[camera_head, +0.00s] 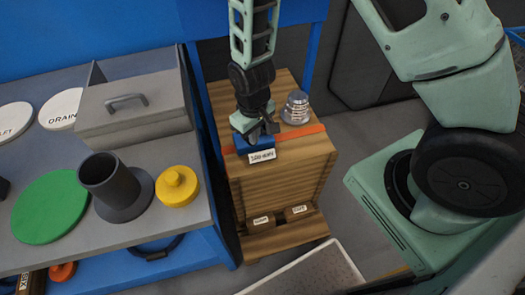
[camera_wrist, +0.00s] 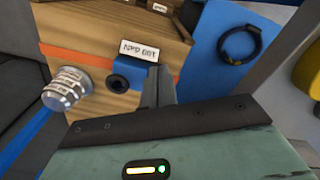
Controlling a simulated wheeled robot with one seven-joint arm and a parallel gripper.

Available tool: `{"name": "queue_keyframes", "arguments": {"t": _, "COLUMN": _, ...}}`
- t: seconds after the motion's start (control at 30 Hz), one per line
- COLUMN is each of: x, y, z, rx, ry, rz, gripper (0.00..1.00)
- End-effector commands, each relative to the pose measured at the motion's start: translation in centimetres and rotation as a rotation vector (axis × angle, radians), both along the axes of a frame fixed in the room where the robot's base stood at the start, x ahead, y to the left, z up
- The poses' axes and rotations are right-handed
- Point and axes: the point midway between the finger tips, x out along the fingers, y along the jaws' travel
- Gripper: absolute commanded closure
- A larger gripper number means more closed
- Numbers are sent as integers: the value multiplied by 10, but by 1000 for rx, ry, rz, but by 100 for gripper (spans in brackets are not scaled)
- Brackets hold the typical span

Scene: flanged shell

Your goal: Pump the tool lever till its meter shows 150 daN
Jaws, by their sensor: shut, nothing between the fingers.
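The blue strap tool (camera_head: 258,144) sits on the orange strap (camera_head: 300,132) across the top of a wooden crate (camera_head: 280,175). A white tag (camera_head: 262,156) is on its front, its small lettering too fine to read. In the wrist view the tag (camera_wrist: 138,50) is upside down and not surely readable. There the blue tool (camera_wrist: 134,70) shows a black round part (camera_wrist: 119,83). My gripper (camera_head: 261,130) is shut and empty, just over the tool, hiding part of it. Its fingers (camera_wrist: 162,86) show beside the blue body; I cannot tell whether they touch it. I cannot make out the lever clearly.
A ribbed silver-clear object (camera_head: 295,108) stands on the crate behind the tool to the right. The grey bench at left holds a grey lidded box (camera_head: 135,115), dark cup (camera_head: 112,183), yellow knob-like piece (camera_head: 177,186) and green disc (camera_head: 50,207). A pale tray (camera_head: 310,270) lies in front.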

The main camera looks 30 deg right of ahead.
Motion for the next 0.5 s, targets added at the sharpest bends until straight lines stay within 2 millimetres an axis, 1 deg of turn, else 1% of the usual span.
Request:
{"name": "queue_keyframes", "arguments": {"t": 0.03, "x": -2, "y": 0, "z": 11, "rx": 0, "ry": 4, "rz": 2, "gripper": 100}}
{"name": "queue_keyframes", "arguments": {"t": 0.1, "x": -3, "y": 1, "z": 19, "rx": 0, "ry": 6, "rz": 4, "gripper": 100}}
{"name": "queue_keyframes", "arguments": {"t": 0.4, "x": -5, "y": 2, "z": 53, "rx": 0, "ry": 12, "rz": 7, "gripper": 100}}
{"name": "queue_keyframes", "arguments": {"t": 0.5, "x": -5, "y": 2, "z": 60, "rx": 0, "ry": 13, "rz": 7, "gripper": 100}}
